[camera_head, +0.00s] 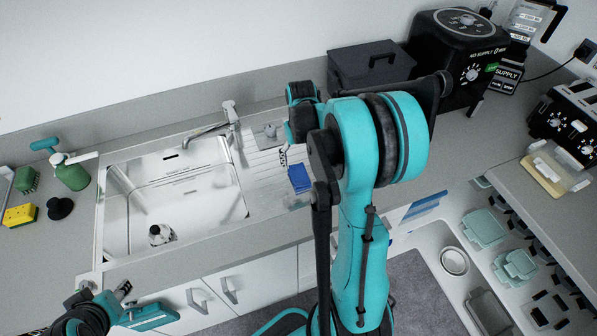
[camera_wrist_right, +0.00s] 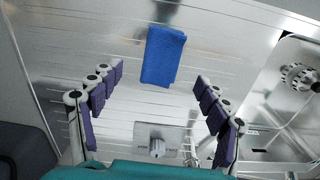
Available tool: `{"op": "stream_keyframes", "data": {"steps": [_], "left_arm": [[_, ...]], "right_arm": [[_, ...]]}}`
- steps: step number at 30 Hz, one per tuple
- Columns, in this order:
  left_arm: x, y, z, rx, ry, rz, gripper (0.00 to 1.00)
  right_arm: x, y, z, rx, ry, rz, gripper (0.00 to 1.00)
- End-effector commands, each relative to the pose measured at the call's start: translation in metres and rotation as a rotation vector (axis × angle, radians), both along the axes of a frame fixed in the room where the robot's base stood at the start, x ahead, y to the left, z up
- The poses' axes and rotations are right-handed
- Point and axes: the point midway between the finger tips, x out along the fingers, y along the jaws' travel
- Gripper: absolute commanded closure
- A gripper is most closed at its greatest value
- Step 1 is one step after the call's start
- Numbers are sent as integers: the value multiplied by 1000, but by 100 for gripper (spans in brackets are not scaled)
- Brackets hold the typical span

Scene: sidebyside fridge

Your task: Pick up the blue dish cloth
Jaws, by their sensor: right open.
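The blue dish cloth (camera_head: 299,178) lies on the ribbed metal drainboard right of the sink basin. In the right wrist view the folded cloth (camera_wrist_right: 164,57) lies ahead of my right gripper (camera_wrist_right: 158,80), roughly centred between its fingers. The purple-padded fingers are spread wide, with nothing between them and no contact with the cloth. In the head view my right gripper (camera_head: 285,156) is mostly hidden by my own arm, beside the cloth. My left gripper (camera_head: 124,290) is low at the left, near the counter's front edge; its jaws are unclear.
A dark grey box (camera_head: 365,76) and a black appliance (camera_head: 455,55) stand at the back right. A yellow sponge (camera_head: 20,216) and green bottle (camera_head: 72,176) sit left.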

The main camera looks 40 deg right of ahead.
Motion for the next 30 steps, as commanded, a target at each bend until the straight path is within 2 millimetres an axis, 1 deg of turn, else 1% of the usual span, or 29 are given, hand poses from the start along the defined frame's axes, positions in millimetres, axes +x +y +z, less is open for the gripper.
{"op": "stream_keyframes", "data": {"steps": [1,8,12,15,22,23,24,26,27,28,29,30], "left_arm": [[0,0,-4,0,0,0,60],[0,0,-12,0,0,0,60],[0,0,-21,0,0,0,60],[0,0,-24,0,0,0,60],[0,0,-23,0,0,0,60],[0,0,-23,0,0,0,60],[0,0,-23,0,0,0,60],[0,0,-23,0,0,0,60],[0,0,-23,0,0,0,60],[0,0,-23,0,0,0,60],[0,0,-23,0,0,0,60],[0,0,-23,0,0,0,60]], "right_arm": [[0,0,-9,0,0,0,24],[3,2,-31,0,-1,1,24],[7,3,-54,-1,-2,0,24],[6,3,-66,-1,-2,0,24],[6,3,-67,-1,-2,0,24],[6,3,-67,-1,-2,0,29],[6,3,-67,-1,-2,1,40],[6,3,-67,-1,-2,1,56],[6,3,-67,-1,-2,1,66],[6,3,-67,-1,-2,1,74],[6,3,-67,-1,-2,1,77],[6,3,-67,-1,-2,1,78]]}}
